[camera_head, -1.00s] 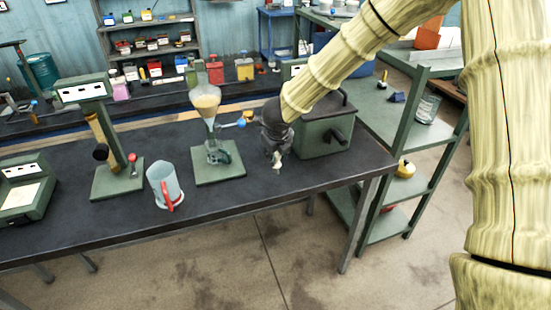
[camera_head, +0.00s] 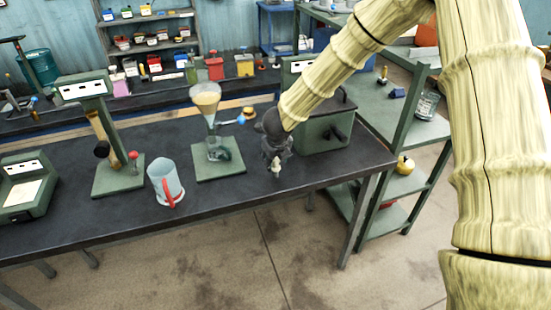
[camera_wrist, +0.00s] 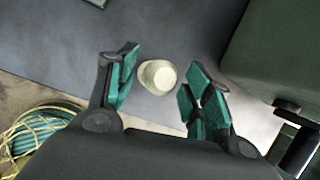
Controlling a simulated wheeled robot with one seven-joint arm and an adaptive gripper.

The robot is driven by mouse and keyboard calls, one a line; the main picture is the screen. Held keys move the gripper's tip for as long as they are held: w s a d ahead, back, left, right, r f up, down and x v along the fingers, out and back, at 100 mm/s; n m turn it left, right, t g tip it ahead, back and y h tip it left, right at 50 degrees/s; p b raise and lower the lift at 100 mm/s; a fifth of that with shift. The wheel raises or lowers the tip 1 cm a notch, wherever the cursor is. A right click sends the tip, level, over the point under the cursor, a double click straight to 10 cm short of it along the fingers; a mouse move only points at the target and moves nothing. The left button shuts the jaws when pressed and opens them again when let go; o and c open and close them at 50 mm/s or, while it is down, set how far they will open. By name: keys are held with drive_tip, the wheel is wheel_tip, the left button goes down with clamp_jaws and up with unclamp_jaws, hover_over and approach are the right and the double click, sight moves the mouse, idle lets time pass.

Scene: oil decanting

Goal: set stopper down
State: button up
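The stopper (camera_wrist: 158,77) is a small pale piece with a round top, between my gripper's fingers in the wrist view. In the head view the stopper (camera_head: 276,166) shows as a pale spot below my gripper (camera_head: 276,170), near the bench's front edge. My gripper (camera_wrist: 160,85) has its teal-padded fingers spread, with a gap on each side of the stopper. The stopper appears to stand on the dark bench (camera_head: 235,192), though its base is hidden. A glass funnel with tan liquid (camera_head: 207,100) stands on a green stand left of my gripper.
A green box (camera_head: 325,135) is close right of my gripper; it also fills the wrist view's right side (camera_wrist: 285,50). A glass jug with a red handle (camera_head: 163,180) stands at the left front. The bench front between jug and gripper is clear.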

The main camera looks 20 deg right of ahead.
drive_tip(key=shift+r, duration=0.25)
drive_tip(key=b+v, duration=0.1)
drive_tip(key=v, duration=1)
drive_tip(key=shift+s+r, duration=0.25)
drive_tip(key=shift+r, duration=0.05)
drive_tip(key=shift+a, duration=0.1)
